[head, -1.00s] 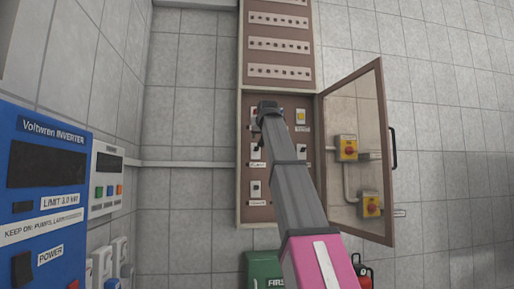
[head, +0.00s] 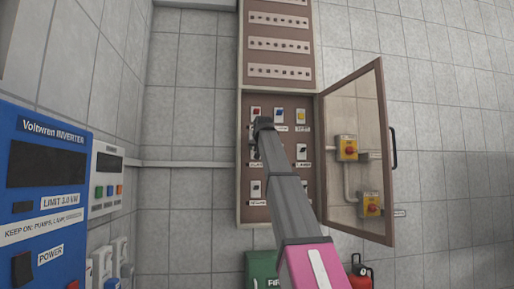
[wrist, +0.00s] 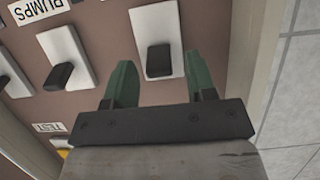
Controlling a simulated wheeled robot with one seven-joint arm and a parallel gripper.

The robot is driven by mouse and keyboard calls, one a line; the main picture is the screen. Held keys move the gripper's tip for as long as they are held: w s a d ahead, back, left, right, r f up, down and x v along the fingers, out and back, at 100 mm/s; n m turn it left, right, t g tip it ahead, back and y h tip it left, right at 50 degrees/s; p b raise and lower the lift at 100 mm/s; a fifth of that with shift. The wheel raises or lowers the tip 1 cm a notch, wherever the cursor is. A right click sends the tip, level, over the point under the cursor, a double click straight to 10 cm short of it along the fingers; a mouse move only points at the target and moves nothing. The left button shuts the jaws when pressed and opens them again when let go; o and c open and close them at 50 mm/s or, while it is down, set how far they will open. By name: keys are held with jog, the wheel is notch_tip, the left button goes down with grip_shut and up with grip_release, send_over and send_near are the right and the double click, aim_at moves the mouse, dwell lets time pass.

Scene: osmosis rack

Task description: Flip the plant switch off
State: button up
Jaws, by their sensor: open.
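My gripper (wrist: 163,82) is open. In the wrist view its two green fingers point at a white switch plate with a dark rocker (wrist: 158,60), one finger to each side of it. I cannot tell whether they touch it. That switch's label is outside the wrist view, so I cannot confirm it is the plant switch. In the head view my gripper (head: 262,138) is in front of the left column of the open brown switch panel (head: 275,212), covering part of its middle row.
A neighbouring switch (wrist: 67,66) sits beside a "PUMPS" label (wrist: 40,10). The glazed cabinet door (head: 365,110) stands open at right, with yellow-and-red switches (head: 347,148) seen through it. A blue inverter (head: 48,185) is at left.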

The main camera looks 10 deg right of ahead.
jog(key=c, duration=0.9)
jog(key=shift+s+f, duration=0.1)
jog(key=shift+s+f+t, duration=0.1)
jog(key=shift+f+t, duration=0.5)
jog(key=shift+t, duration=1.05)
jog(key=shift+w+f+t, duration=0.1)
jog(key=shift+f+t, duration=0.5)
jog(key=shift+t, duration=1)
jog(key=shift+s+f+t, duration=0.1)
jog(key=shift+f+t, duration=0.5)
jog(key=shift+t, duration=1.05)
jog(key=o, duration=0.9)
